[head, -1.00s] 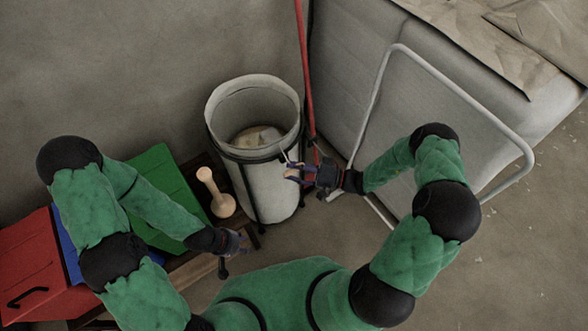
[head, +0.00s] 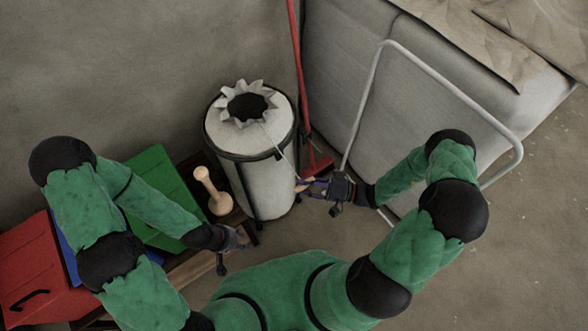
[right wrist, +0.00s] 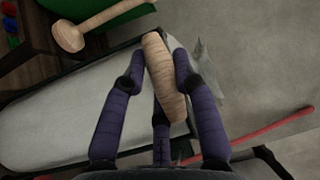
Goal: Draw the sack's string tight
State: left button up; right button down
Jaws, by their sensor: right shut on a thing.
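The pale sack (head: 263,190) stands upright in a dark frame. Its mouth (head: 243,85) is drawn into a ring of pointed pleats around a small dark opening. A thin pale string (head: 278,150) runs from the mouth down towards my right gripper (head: 300,184). That gripper is just right of the sack and shut on a tan wooden toggle (right wrist: 165,78), clear between its purple fingers in the right wrist view. The sack's side (right wrist: 65,115) lies behind it there. My left gripper (head: 236,240) hangs low, left of the sack and apart from it; its finger opening is unclear.
A wooden mallet-like piece (head: 215,192) stands on a brown bench left of the sack. Green (head: 160,185) and red (head: 40,265) boxes are further left. A red broom (head: 298,80), a white tubular rail (head: 450,83) and a large grey block (head: 335,70) stand right.

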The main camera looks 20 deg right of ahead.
jog(key=s+d, duration=0.2)
jog(key=s, duration=0.4)
jog(key=shift+d, duration=0.15)
jog(key=shift+f, duration=0.1)
jog(key=c, duration=1.2)
grip_release()
jog(key=v, duration=1.2)
